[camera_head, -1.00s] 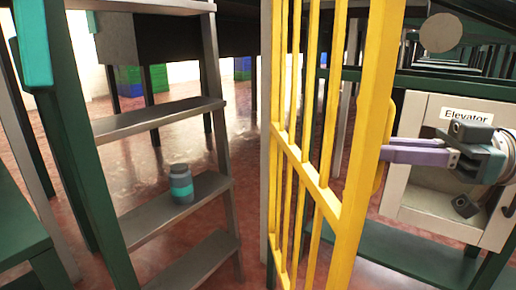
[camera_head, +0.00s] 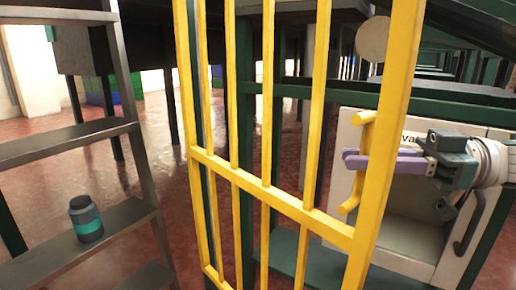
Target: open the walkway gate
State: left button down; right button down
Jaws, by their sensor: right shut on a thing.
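The yellow barred walkway gate (camera_head: 277,197) stands upright across the middle of the view. Its curved yellow handle (camera_head: 362,135) sticks out from the right-hand post. My right gripper (camera_head: 356,160), with purple fingers, reaches in from the right and is shut on the handle. My left gripper is not in view.
Behind the gripper is a pale box (camera_head: 410,245) with a partly hidden label. Red floor shows behind the gate.

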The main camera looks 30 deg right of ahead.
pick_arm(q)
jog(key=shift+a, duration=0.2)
pick_arm(e)
jog(key=c, duration=0.8)
grip_release()
jog(key=shift+w+a, duration=0.1)
jog(key=shift+a, duration=0.05)
jog(key=shift+c, duration=0.2)
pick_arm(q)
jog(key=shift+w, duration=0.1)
pick_arm(e)
jog(key=shift+r, duration=0.25)
jog(key=p, duration=0.7)
send_near(327, 53)
jog(key=x, duration=0.3)
jog(key=w+x, duration=0.1)
jog(key=shift+w, duration=0.1)
pick_arm(q)
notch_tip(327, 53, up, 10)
jog(key=p, duration=0.3)
pick_arm(e)
notch_tip(327, 53, up, 7)
jog(key=d, duration=0.1)
jog(key=shift+r, duration=0.15)
